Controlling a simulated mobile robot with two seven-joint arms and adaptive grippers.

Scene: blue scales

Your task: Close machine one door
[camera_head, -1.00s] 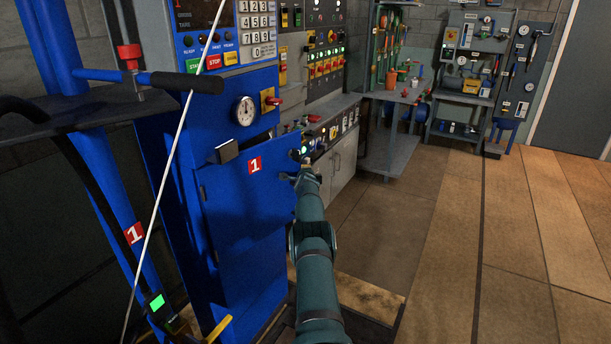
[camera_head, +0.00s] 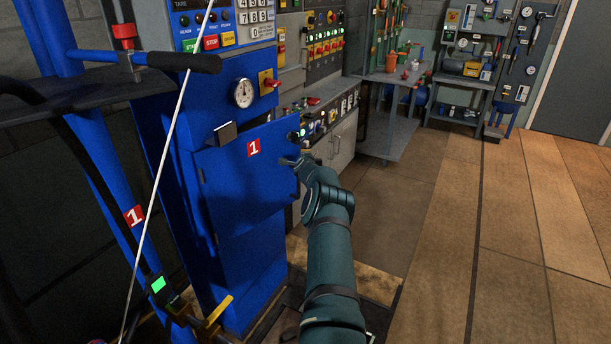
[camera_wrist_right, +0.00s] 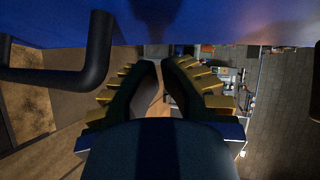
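Machine one is a blue cabinet (camera_head: 215,95) left of centre in the head view. Its blue door (camera_head: 235,185) carries a red label with a white 1. My right gripper (camera_head: 287,161) is at the door's right edge, small and partly hidden by my arm. In the right wrist view the gripper's fingers (camera_wrist_right: 161,62) show a narrow gap with floor behind, and no held object is visible. A black bent bar (camera_wrist_right: 100,50) is left of them. My left gripper is not in view.
A blue stand (camera_head: 90,150) with a black-gripped bar (camera_head: 185,62) and a thin white rod are at the left. A control bench (camera_head: 330,125) stands right of the machine. Tool racks (camera_head: 470,70) are at the back. The tiled floor (camera_head: 530,220) at right is clear.

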